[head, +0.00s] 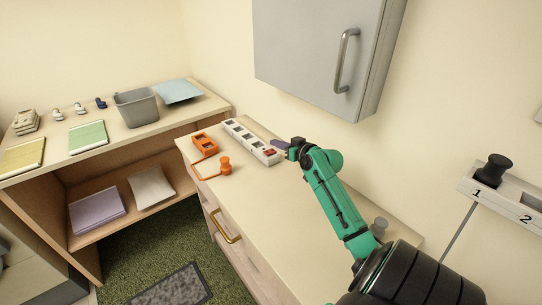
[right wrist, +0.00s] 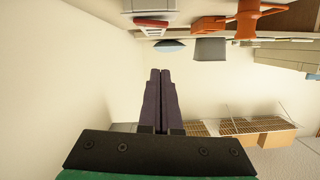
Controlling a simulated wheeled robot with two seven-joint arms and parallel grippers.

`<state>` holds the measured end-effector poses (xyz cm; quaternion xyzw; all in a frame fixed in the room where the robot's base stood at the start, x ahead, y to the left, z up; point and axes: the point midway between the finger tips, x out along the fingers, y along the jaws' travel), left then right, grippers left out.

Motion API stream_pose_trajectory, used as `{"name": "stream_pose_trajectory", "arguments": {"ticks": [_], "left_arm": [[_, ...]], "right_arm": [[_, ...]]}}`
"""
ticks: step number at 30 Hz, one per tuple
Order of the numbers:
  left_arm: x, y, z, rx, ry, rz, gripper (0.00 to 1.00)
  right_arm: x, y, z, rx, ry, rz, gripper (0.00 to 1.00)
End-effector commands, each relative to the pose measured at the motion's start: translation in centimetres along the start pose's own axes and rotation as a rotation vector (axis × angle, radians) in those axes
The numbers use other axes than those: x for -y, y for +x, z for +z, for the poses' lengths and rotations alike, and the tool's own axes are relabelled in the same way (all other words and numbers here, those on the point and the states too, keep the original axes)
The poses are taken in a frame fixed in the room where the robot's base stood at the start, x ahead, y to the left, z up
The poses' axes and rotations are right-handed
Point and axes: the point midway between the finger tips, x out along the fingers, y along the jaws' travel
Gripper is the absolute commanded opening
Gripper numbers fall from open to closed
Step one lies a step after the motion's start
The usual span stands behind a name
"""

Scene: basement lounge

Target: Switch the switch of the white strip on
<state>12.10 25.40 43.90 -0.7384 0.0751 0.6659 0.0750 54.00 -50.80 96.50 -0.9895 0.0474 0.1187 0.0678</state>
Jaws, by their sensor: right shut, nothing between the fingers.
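The white strip (head: 248,140) lies on the counter near the wall, with a row of dark sockets and a red switch (head: 269,153) at its near end. Which way the switch is tipped is too small to tell. My right gripper (head: 277,145) is shut and empty, its dark fingers just beyond the switch end on the wall side. I cannot tell whether they touch the strip. In the right wrist view the scene is upside down; the shut fingers (right wrist: 160,73) point towards the far wall. The strip (right wrist: 150,6) and the red switch (right wrist: 151,22) show at the top. My left gripper is out of view.
A grey wall cabinet (head: 315,45) hangs above the counter. A grey bin (head: 136,107) stands on the shelf at left. The counter's front middle is clear.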

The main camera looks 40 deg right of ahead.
Motion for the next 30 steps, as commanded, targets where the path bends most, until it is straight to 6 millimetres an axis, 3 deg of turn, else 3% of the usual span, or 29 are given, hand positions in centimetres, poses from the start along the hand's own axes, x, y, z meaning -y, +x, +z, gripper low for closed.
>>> {"name": "stream_pose_trajectory", "arguments": {"ticks": [4,6,10,22,26,30], "left_arm": [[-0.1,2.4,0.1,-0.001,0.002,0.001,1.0],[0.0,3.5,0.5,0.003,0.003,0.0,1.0],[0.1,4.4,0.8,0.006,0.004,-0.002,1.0],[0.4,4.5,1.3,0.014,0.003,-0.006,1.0],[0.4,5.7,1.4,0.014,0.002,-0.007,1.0],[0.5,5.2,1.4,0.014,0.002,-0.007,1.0]], "right_arm": [[-0.1,3.5,0.4,-0.003,0.0,0.0,0.0],[-0.1,3.7,2.3,0.002,0.001,0.0,0.0],[-0.1,4.0,3.7,0.001,0.0,0.0,0.0],[0.0,4.0,4.0,0.001,-0.006,0.002,0.0],[0.1,4.4,5.5,0.005,-0.134,0.032,0.0],[0.1,4.2,5.0,0.002,-0.117,0.03,0.0]]}}
